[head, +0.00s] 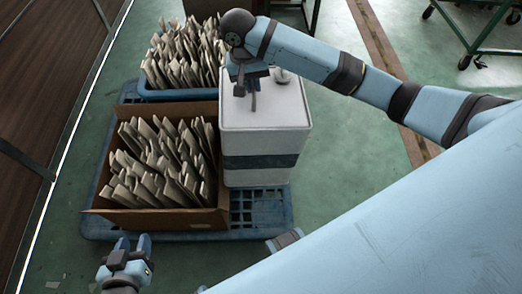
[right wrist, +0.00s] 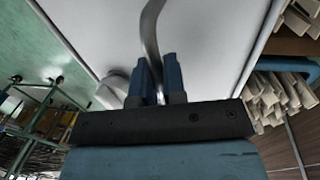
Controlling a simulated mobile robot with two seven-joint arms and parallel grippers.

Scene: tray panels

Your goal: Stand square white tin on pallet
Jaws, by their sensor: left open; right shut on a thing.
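The square white tin (head: 264,122) with a dark band stands upright over the right part of the blue pallet (head: 262,213); I cannot tell whether its base touches the pallet. My right gripper (head: 252,88) is above the tin's top and shut on its handle. In the right wrist view the fingers (right wrist: 158,88) close around the curved metal handle (right wrist: 151,35), with the tin's white top (right wrist: 95,30) behind. My left gripper (head: 132,243) is open and empty at the pallet's front left edge, apart from the tin.
A cardboard box (head: 150,220) full of upright envelopes stands on the pallet, close beside the tin's left side. A blue crate (head: 172,93) of similar envelopes is behind it. A dark wall is at left. Green floor (head: 345,170) is clear at right; green-framed carts (head: 485,40) are far right.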

